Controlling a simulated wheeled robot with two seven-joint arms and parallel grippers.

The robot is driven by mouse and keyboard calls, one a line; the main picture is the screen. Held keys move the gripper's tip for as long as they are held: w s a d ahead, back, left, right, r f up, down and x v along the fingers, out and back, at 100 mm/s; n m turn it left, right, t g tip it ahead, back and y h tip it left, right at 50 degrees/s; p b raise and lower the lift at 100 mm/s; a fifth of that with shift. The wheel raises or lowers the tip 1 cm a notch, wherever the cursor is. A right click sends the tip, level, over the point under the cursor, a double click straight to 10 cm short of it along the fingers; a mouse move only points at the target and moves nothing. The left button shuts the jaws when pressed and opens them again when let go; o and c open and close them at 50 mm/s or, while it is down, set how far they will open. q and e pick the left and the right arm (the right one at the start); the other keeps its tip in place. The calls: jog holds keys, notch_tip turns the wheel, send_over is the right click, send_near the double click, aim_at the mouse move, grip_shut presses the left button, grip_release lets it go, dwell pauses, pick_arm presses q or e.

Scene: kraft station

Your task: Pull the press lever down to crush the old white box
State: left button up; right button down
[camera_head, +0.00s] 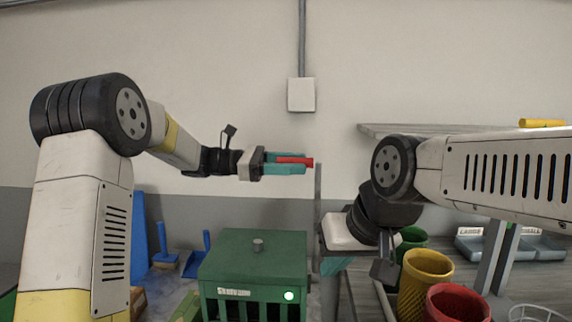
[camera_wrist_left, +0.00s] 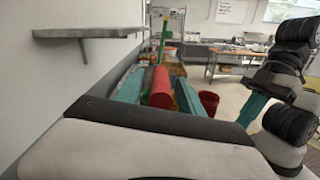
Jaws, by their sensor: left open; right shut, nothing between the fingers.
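The red lever handle (camera_head: 308,162) lies between the teal fingers of my left gripper (camera_head: 285,164), above the press. In the left wrist view the red handle (camera_wrist_left: 160,88) also sits between the two spread fingers (camera_wrist_left: 158,92). My left gripper is open around the handle; whether a finger touches it I cannot tell. A thin grey upright bar (camera_head: 318,200) stands by the handle's right end. The green press (camera_head: 253,247) is below, with a label and a lit green lamp. The old white box is not visible. My right gripper (camera_head: 336,265) is shut and empty, pointing down right of the press.
Yellow (camera_head: 427,268) and red (camera_head: 457,303) bins stand at the right, with a green bin (camera_head: 412,238) behind. Grey trays (camera_head: 525,245) lie farther right. A shelf (camera_head: 430,129) is on the wall. A blue dustpan (camera_head: 196,258) is left of the press.

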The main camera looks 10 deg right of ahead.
pick_arm(q)
grip_shut()
dwell(1.4)
